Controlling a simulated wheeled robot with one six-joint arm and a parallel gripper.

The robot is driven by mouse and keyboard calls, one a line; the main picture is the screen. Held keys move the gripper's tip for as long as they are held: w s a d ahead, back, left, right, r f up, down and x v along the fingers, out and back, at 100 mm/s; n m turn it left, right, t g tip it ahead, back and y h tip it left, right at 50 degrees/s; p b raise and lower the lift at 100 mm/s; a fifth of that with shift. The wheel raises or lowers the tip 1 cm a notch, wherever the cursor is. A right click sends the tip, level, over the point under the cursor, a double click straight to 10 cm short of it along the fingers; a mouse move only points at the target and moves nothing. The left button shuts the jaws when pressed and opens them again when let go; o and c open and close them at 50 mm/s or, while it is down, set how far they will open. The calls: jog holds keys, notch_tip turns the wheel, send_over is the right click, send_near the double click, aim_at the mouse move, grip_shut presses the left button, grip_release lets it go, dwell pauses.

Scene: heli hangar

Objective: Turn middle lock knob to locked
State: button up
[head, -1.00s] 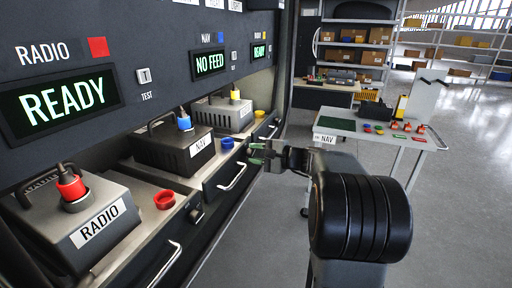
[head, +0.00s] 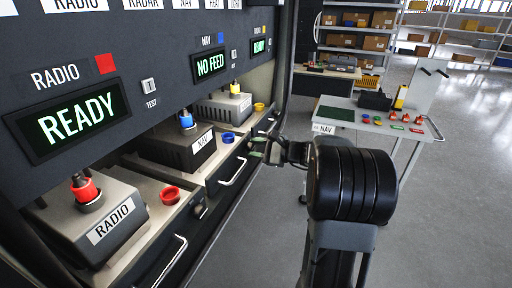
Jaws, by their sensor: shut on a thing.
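The middle bay holds the dark NAV unit (head: 178,150) with a blue connector on top, under a "NO FEED" display (head: 210,64). My gripper (head: 258,150), with green fingertips, is at the right end of the NAV tray front, above and right of the tray handle (head: 233,172). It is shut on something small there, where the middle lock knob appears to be. The fingers hide most of the knob, so I cannot tell its angle. A similar dark knob (head: 198,212) shows on the RADIO tray front.
The RADIO unit (head: 90,215) with a red connector stands at the near left, its display reading "READY". Red (head: 169,193) and blue (head: 228,137) rings lie on the trays. A cart (head: 365,120) with small parts stands at right. The floor between is clear.

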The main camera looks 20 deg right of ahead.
jog(key=o, duration=0.6)
jog(key=shift+o, duration=0.2)
jog(key=v, duration=1.3)
jog(key=shift+s+d, duration=0.25)
jog(key=shift+s, duration=0.1)
